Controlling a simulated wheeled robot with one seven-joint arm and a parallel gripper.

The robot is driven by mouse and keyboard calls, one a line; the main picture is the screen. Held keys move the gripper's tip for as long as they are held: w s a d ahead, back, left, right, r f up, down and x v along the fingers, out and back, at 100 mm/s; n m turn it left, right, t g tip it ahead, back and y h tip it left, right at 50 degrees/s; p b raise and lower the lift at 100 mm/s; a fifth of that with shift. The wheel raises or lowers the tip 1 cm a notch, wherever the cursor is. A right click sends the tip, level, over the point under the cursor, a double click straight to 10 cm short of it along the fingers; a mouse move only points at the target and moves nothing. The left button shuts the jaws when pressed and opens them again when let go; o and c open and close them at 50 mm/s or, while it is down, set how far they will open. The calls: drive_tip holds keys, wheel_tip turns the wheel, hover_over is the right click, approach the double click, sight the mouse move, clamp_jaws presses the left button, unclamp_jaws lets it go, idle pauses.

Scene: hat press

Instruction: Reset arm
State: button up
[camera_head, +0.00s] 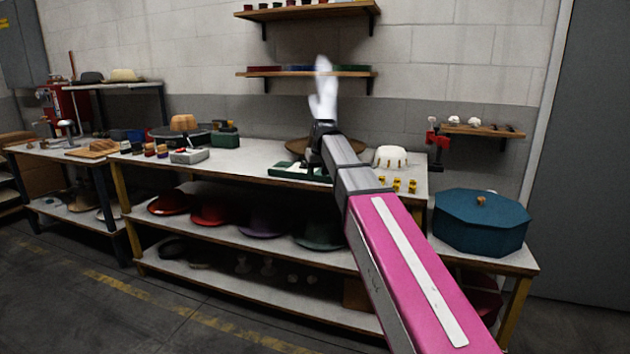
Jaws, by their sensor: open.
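My arm, pink with a white stripe, reaches from the lower right up over the workbench (245,165). The fingers are too blurred to show detail. My arm hides part of a brown hat (297,146) and part of the bench top behind it.
A blue octagonal box (482,221) stands on a side table at right. A white domed block (390,156) and small yellow pieces (397,185) lie right of my arm. Coloured hats (210,212) fill the shelf below. Open floor (70,290) lies at lower left.

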drive_tip(key=s+d+f+m+g, duration=0.1)
drive_tip(key=s+d+f, duration=0.2)
drive_tip(key=f, duration=0.4)
drive_tip(key=s+d+f, duration=0.3)
drive_tip(key=f, duration=0.4)
drive_tip(key=s+d+f+m+g, duration=0.1)
drive_tip(key=s+d+f, duration=0.3)
drive_tip(key=f, duration=0.3)
drive_tip(key=s+d+f+m+g, duration=0.1)
drive_tip(key=s+d+f, duration=0.3)
drive_tip(key=s+f, duration=0.4)
drive_tip(key=s+d+f+m+h, duration=0.1)
drive_tip(key=s+d+f, duration=0.3)
drive_tip(key=s+f, duration=0.5)
drive_tip(key=shift+g, duration=0.4)
